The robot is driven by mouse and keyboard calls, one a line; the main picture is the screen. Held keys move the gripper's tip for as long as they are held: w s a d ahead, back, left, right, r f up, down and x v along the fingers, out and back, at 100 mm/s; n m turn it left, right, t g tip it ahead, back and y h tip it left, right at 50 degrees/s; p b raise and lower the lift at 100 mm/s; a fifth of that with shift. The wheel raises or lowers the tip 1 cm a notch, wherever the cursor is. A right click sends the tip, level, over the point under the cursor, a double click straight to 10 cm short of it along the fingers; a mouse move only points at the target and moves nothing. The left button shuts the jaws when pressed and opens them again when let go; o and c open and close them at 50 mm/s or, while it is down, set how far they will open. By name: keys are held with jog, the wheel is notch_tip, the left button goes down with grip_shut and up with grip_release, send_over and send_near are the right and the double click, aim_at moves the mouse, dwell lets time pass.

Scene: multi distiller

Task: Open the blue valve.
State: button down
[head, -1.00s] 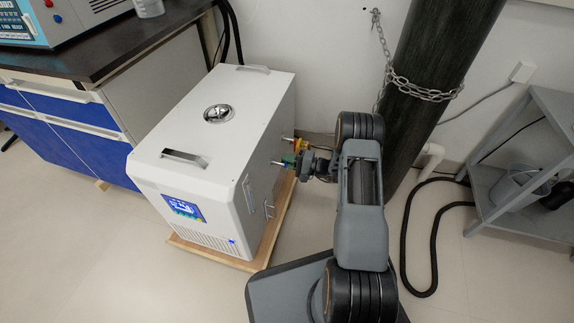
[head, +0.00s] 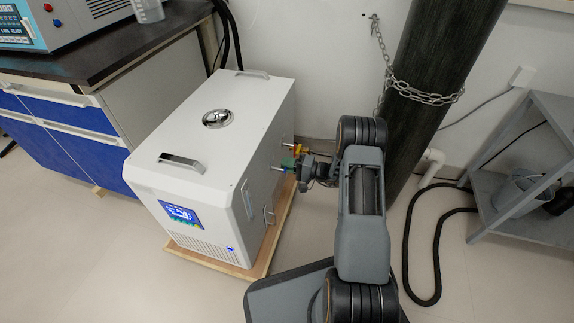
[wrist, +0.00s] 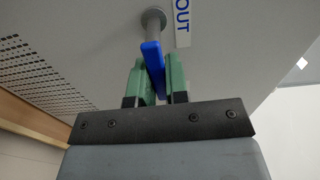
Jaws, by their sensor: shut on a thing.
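The blue valve (wrist: 152,54) shows in the wrist view as a flat blue handle on a round grey stem, beside a label reading "OUT". My gripper (wrist: 157,72) has its green fingers on either side of the handle and is shut on it. In the head view, my gripper (head: 291,163) is at the right side of the white machine (head: 190,150). The blue handle is too small and covered to make out there.
A dark chained cylinder (head: 440,70) stands close behind my arm. A grey shelf (head: 530,160) and a black hose (head: 436,245) are at right. Front floor is mostly clear.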

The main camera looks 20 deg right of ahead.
jog(key=c, duration=1.1)
grip_release()
jog(key=p+v, duration=0.3)
jog(key=v, duration=1)
jog(key=shift+s+d+p, duration=0.2)
jog(key=shift+d+p, duration=0.15)
jog(key=shift+p, duration=0.05)
jog(key=shift+r, duration=0.1)
